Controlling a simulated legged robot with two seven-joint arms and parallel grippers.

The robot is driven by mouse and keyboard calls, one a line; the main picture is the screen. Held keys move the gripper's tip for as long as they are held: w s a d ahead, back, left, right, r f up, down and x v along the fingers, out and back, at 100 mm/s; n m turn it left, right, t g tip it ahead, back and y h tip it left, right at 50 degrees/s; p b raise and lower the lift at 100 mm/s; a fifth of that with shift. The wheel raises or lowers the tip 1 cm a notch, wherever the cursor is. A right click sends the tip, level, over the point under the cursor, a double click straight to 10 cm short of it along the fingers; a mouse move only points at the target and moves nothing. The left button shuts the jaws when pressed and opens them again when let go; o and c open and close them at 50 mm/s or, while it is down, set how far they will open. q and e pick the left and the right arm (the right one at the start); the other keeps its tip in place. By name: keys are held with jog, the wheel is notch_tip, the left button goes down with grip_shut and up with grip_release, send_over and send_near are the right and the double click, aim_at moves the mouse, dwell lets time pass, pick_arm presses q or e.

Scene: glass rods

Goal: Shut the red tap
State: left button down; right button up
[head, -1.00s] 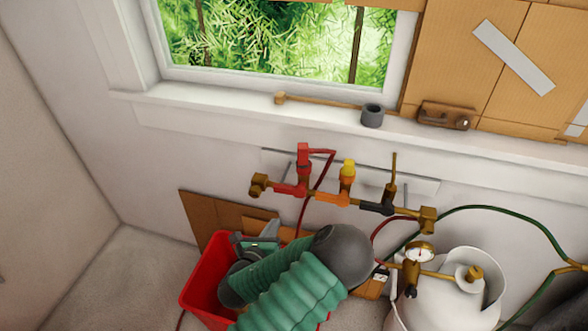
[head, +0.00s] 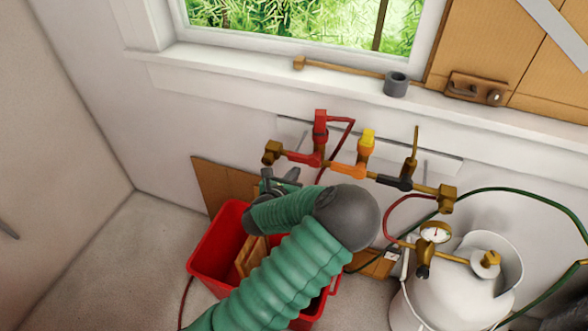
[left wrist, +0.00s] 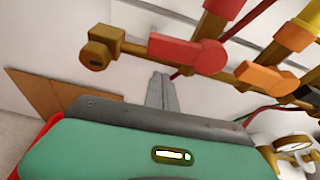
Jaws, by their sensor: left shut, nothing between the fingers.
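My right gripper is not in view.
A red bin (head: 212,250) stands below my arm. A white gas tank (head: 450,295) with a gauge (head: 435,232) stands at right.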

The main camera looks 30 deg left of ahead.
pick_arm(q)
jog(key=shift+r, duration=1.1)
